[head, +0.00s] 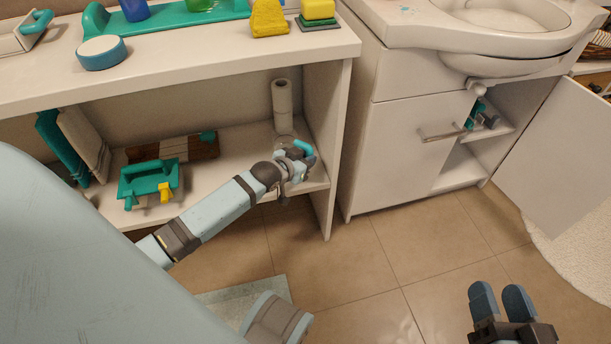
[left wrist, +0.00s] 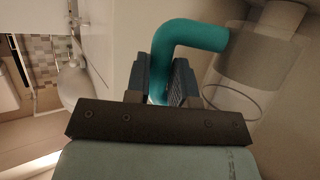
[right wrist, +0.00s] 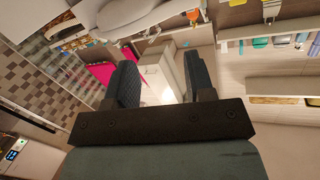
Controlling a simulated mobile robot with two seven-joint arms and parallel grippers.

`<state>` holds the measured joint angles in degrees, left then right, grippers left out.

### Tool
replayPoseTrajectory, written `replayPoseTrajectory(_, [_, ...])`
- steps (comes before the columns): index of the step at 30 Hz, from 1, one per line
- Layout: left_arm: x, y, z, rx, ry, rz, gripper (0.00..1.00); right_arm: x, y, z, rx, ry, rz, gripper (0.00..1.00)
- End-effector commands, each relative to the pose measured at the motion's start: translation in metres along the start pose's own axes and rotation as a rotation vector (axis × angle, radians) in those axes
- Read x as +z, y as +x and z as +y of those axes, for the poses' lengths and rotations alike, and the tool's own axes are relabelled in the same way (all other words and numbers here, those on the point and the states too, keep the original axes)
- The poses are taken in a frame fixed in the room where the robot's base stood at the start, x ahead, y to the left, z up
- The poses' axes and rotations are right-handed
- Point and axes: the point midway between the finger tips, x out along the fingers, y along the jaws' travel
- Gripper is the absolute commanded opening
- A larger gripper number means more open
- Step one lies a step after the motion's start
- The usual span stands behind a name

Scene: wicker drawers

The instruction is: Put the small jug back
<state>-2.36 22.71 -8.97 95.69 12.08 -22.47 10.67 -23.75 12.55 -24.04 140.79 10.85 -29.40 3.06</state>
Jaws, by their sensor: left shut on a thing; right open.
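The small jug's teal bent handle (left wrist: 190,38) is between the fingers of my left gripper (left wrist: 168,82) in the left wrist view. A thin curved line beside the handle looks like the rim of a see-through body, which is hard to make out. In the head view the teal handle (head: 304,148) shows at my left gripper (head: 296,162), at the right end of the open lower shelf (head: 245,145). The gripper is shut on the handle. I cannot tell whether the jug touches the shelf. My right gripper (head: 503,300) is open and empty above the floor; its spread fingers show in the right wrist view (right wrist: 160,82).
A teal caddy (head: 150,180) and a brown wooden item (head: 172,148) are further left on the shelf. The white sink cabinet (head: 400,140) has its right door (head: 560,150) open. The tiled floor between is clear.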

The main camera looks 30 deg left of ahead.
Motion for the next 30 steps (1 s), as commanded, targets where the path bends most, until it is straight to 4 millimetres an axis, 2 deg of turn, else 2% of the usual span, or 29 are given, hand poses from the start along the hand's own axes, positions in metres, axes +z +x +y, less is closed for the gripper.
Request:
replayPoseTrajectory(1, [0.007,0.004,0.000,0.000,0.001,0.001,0.00,0.004,0.001,0.002,-0.001,-0.008,-0.003,0.49])
replayPoseTrajectory(8, [0.020,0.009,0.000,0.000,0.001,0.001,0.00,0.007,0.002,0.004,-0.003,-0.029,-0.007,0.49])
replayPoseTrajectory(11, [0.034,0.015,0.000,0.000,0.001,0.000,0.00,0.012,0.004,0.007,-0.004,-0.051,-0.006,0.49])
replayPoseTrajectory(15, [0.051,0.022,0.000,0.000,0.001,0.001,0.00,0.007,0.007,0.013,-0.003,-0.116,0.031,0.49])
replayPoseTrajectory(27, [0.054,0.023,0.000,0.000,0.001,0.001,0.00,0.002,0.007,0.012,-0.003,-0.126,0.041,0.49])
replayPoseTrajectory(28, [0.054,0.023,0.000,0.000,0.001,0.000,0.29,0.003,0.007,0.012,-0.003,-0.125,0.040,0.49])
replayPoseTrajectory(30, [0.054,0.023,0.000,0.000,0.001,0.000,0.45,0.004,0.006,0.012,-0.003,-0.123,0.038,0.49])
